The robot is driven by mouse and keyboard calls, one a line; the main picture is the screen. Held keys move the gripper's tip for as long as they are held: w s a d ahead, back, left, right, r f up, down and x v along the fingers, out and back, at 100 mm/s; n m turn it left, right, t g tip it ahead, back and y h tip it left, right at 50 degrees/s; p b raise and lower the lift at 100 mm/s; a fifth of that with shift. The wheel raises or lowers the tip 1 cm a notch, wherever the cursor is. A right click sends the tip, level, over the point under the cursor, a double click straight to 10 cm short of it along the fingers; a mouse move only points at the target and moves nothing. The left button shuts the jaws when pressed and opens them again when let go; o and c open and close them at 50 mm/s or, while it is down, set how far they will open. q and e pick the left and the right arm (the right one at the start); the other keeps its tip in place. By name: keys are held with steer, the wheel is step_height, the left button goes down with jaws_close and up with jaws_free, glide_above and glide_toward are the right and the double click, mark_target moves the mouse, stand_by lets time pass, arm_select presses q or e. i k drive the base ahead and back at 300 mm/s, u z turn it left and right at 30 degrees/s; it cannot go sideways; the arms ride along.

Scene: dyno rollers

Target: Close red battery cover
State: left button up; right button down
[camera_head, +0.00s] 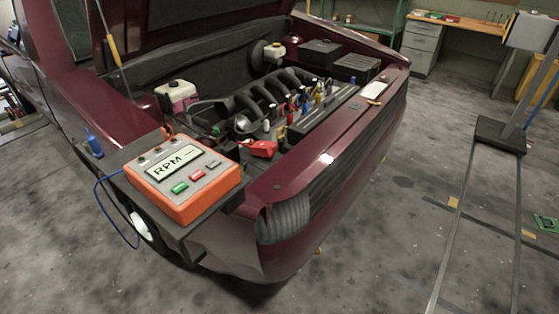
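A small red piece (261,148) sits at the near left side of the engine bay, just behind the RPM meter. It looks like the red battery cover, but it is too small to tell whether it is raised or lying shut. The battery under it cannot be made out clearly. Neither my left gripper nor my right gripper shows in the head view.
The dark red car (310,172) has its hood raised. An orange RPM meter (185,180) rests on its near left corner, with a blue cable (101,205) hanging down. A grey stand (500,136) is at the right.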

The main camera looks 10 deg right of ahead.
mark_target(261, 148)
steer(key=z, duration=0.1)
steer(key=k, duration=0.55)
steer(key=u, duration=0.9)
steer(key=i, duration=1.05)
steer(key=z, duration=0.65)
